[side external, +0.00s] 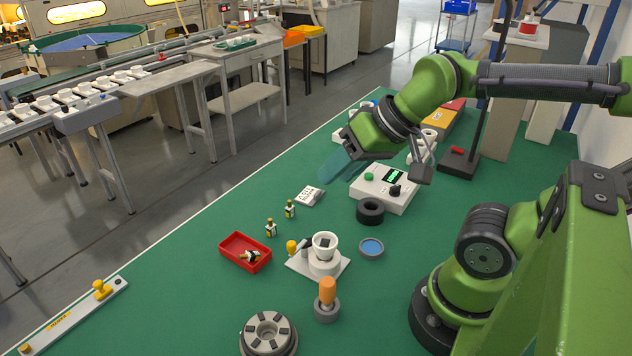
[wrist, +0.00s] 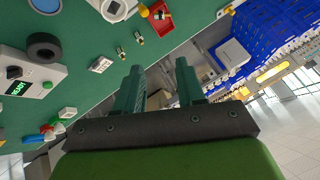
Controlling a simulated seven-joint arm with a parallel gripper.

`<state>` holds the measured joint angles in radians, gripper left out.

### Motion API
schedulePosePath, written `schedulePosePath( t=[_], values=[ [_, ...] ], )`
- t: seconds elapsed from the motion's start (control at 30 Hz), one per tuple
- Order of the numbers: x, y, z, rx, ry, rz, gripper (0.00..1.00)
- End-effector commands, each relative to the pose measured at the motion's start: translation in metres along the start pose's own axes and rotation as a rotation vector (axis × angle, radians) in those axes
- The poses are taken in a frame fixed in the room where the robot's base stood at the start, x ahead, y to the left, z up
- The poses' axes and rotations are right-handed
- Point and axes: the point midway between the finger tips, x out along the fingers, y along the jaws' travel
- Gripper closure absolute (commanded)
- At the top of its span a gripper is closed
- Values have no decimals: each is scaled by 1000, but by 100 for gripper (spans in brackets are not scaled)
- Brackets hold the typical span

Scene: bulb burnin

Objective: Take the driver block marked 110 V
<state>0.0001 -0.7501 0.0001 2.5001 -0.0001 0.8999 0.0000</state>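Two small driver blocks, dark with pale and yellowish parts, stand on the green mat (side external: 190,271): one nearer the white card (side external: 290,209), one nearer the red tray (side external: 271,228). They also show in the wrist view (wrist: 121,53) (wrist: 138,37). More small pieces lie in the red tray (side external: 238,262); they look similar. No voltage marking is readable, so I cannot tell which is 110 V. My gripper (side external: 338,167) is above the mat, beyond the blocks. In the wrist view its fingers (wrist: 157,78) are apart with nothing between them.
A white tester box (side external: 376,196) with a green display and a black ring (side external: 370,211) stand near my gripper. A white card (side external: 310,196) lies beside the blocks. A white socket stand (side external: 325,262), blue-topped dish (side external: 371,247) and orange-handled tool (side external: 327,292) are nearer the camera.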

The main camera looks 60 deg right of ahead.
Motion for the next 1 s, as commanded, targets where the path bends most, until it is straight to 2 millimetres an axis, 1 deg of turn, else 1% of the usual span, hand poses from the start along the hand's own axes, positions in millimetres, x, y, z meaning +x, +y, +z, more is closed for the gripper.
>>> schedulePosePath(
  t=[0.33, 0.37, 0.43, 0.73, 0.8, 0.87, 0.97, 1.0],
  values=[
    [0, 0, 0, 0, 0, 0, 61],
    [0, 0, 0, 0, 0, 0, 58],
    [0, 0, 0, 0, 0, 0, 47],
    [2, 1, 0, 3, -7, 4, 47],
    [8, 4, 2, 12, -33, 16, 47],
    [16, 6, -2, 24, -61, 31, 47],
    [30, 10, -19, 50, -117, 68, 47],
    [37, 12, -28, 58, -145, 87, 47]
  ],
)
